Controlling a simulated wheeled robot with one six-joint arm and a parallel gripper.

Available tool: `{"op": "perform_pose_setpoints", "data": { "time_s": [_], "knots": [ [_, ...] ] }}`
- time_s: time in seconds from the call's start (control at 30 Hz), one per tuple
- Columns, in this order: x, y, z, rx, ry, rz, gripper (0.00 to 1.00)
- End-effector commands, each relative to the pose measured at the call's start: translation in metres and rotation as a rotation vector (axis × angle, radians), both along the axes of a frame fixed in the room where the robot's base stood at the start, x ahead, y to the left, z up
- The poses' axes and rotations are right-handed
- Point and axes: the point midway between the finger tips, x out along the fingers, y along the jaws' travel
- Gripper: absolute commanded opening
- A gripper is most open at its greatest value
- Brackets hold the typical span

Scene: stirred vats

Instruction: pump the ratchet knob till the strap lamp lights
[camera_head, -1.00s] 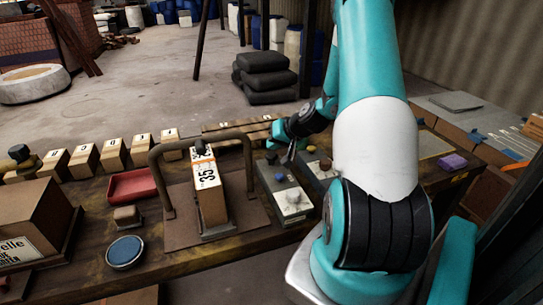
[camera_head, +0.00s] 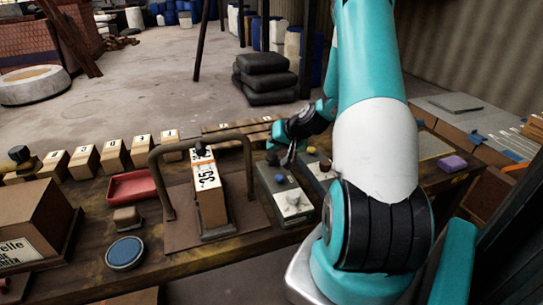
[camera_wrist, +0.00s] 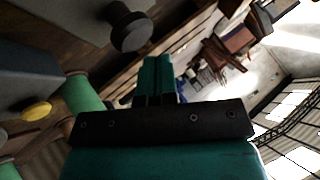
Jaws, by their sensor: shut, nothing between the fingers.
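My gripper (camera_head: 287,160) is low over the table, above the far end of a grey control box (camera_head: 285,205). In the wrist view its teal fingers (camera_wrist: 154,72) are together and empty. A dark round knob (camera_wrist: 133,28) on a stem stands on a grey surface just beyond the fingertips, apart from them as far as I can tell. In the head view the box carries a blue knob (camera_head: 280,179) and a pale dome (camera_head: 293,198). I cannot tell for certain which is the ratchet knob or strap lamp. No lit lamp is evident.
A second grey box (camera_head: 318,172) is close on the right. A red tray (camera_head: 132,186) and blue disc (camera_head: 125,252) lie further left. A yellow button (camera_wrist: 37,108) shows in the wrist view.

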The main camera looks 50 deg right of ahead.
Motion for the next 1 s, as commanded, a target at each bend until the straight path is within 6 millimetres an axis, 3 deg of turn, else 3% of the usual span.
{"op": "perform_pose_setpoints", "data": {
  "time_s": [1.0],
  "knots": [
    [-0.0001,0.0001,-0.0088,0.0,0.0,0.0,0.0]
  ]
}}
